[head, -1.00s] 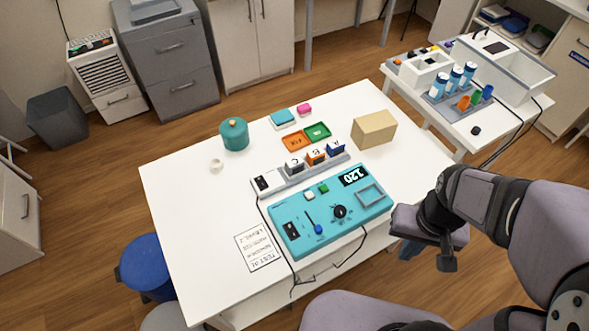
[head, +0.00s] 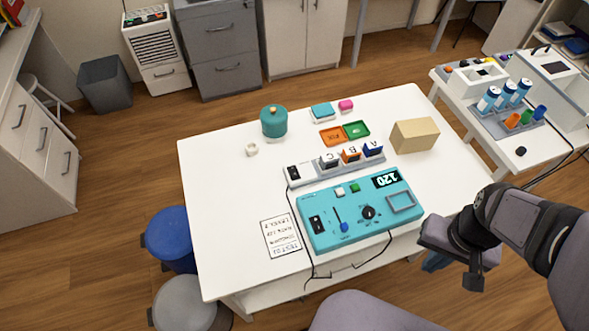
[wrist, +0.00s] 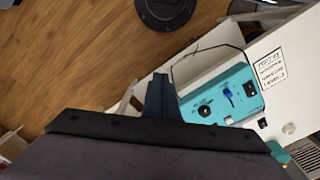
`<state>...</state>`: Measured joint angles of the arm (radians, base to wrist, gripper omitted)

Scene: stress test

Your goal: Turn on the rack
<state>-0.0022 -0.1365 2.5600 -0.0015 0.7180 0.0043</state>
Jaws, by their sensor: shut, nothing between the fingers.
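The rack (head: 312,178) is a light grey strip on the white table, behind the teal device. It holds three cartridges lettered A (head: 374,149), B (head: 350,155) and C (head: 329,160). A black switch (head: 294,173) sits on its left end; its position is too small to tell. My gripper (head: 437,261) is at the table's front right edge, apart from the rack and the device. In the wrist view my gripper (wrist: 160,90) is shut and empty, pointing toward the teal device. The rack is mostly hidden in that view.
The teal device (head: 335,237) has a 120 display, knob, slider and black rocker; it also shows in the wrist view (wrist: 215,90). A cardboard-coloured box (head: 414,135), teal pot (head: 273,121) and orange tray (head: 331,137) stand behind. A printed sheet (head: 282,236) lies left. Cables hang in front.

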